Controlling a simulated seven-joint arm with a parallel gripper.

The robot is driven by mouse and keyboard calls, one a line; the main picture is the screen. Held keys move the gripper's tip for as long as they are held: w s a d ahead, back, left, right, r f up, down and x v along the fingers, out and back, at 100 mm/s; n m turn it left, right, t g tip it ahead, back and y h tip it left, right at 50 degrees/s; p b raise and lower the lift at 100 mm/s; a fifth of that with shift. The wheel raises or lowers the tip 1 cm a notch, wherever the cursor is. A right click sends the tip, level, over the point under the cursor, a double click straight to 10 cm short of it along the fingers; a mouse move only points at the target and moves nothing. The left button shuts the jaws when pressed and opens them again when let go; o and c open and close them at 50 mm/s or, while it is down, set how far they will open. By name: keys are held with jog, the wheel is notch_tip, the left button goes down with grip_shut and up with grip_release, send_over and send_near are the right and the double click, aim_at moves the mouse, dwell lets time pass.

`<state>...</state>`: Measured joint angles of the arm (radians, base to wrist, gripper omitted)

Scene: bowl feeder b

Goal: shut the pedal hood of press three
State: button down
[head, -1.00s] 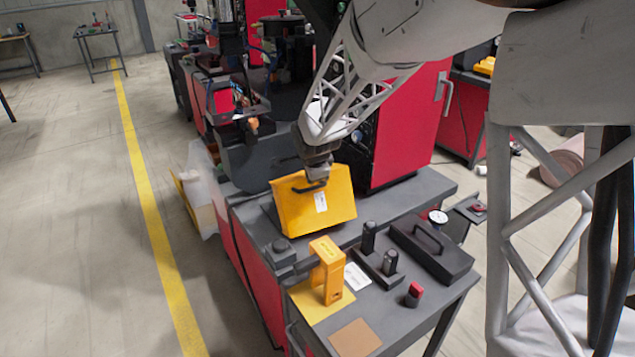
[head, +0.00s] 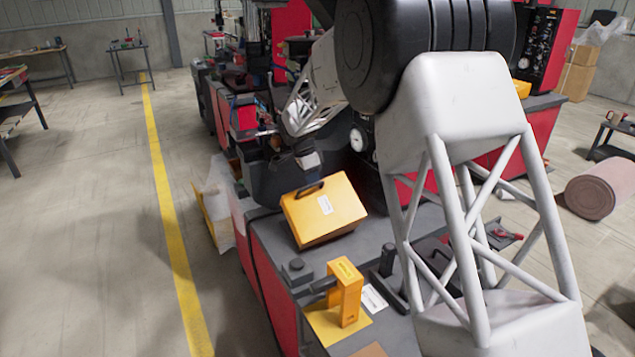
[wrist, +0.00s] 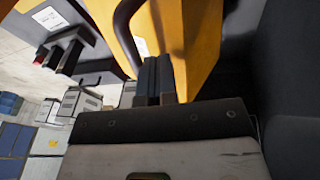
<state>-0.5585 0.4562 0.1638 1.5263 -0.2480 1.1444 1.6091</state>
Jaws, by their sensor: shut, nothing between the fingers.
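The yellow pedal hood (head: 322,212) of the press sits tilted on the grey bench top, with a white label on its face and a black handle (head: 308,189) near its upper edge. I cannot tell whether its lower edge touches the bench. My gripper (head: 308,162) is just above and behind the upper edge, apart from the handle in this view. In the wrist view my gripper's dark fingers (wrist: 158,75) are together and empty, in front of the yellow hood (wrist: 192,35). The black handle (wrist: 124,35) curves beside them; contact is unclear.
A yellow upright block (head: 345,292) stands on the bench in front of the hood. A black knob (head: 296,266) is left of it. My own arm hides much of the bench's right side. Open floor with a yellow line (head: 170,225) lies to the left.

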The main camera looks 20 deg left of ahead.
jog(key=shift+w+a+f, duration=0.4)
jog(key=shift+w+a, duration=0.2)
dwell(0.3)
jog(key=v, duration=0.7)
jog(key=shift+r, duration=0.35)
jog(key=shift+a, duration=0.15)
